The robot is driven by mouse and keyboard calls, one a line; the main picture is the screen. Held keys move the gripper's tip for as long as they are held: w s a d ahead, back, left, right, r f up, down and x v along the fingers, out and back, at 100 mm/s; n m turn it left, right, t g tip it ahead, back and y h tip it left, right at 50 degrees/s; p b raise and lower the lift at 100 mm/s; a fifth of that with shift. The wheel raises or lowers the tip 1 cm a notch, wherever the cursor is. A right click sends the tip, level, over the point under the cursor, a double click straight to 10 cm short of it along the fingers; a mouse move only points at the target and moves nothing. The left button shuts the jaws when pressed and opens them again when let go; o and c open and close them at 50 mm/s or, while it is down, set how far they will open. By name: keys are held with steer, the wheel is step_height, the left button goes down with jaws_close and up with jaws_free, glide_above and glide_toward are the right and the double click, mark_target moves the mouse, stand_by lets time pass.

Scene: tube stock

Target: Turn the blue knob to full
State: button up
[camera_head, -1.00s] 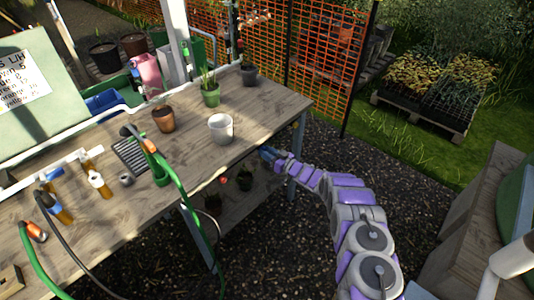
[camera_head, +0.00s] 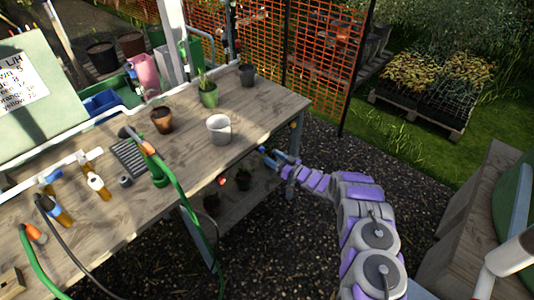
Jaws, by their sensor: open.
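A small blue knob (camera_head: 50,176) shows at the left, on the white pipework (camera_head: 62,164) along the back of the wooden bench (camera_head: 170,175). It is too small for me to tell how far it is turned. My gripper (camera_head: 273,156) is at the bench's right front edge, far to the right of the knob. Its fingers are spread apart, with nothing seen between them. My purple and grey arm reaches up to it from the lower right.
A white pot (camera_head: 219,130), brown pot (camera_head: 162,120), green pot (camera_head: 208,95) and dark pot (camera_head: 247,74) stand on the bench. A green hose (camera_head: 190,207) hangs over its front edge. Small plants sit on the lower shelf (camera_head: 236,198). Gravel lies to the right.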

steer(key=p+v, duration=0.2)
steer(key=v, duration=1.1)
steer(key=shift+w, duration=0.15)
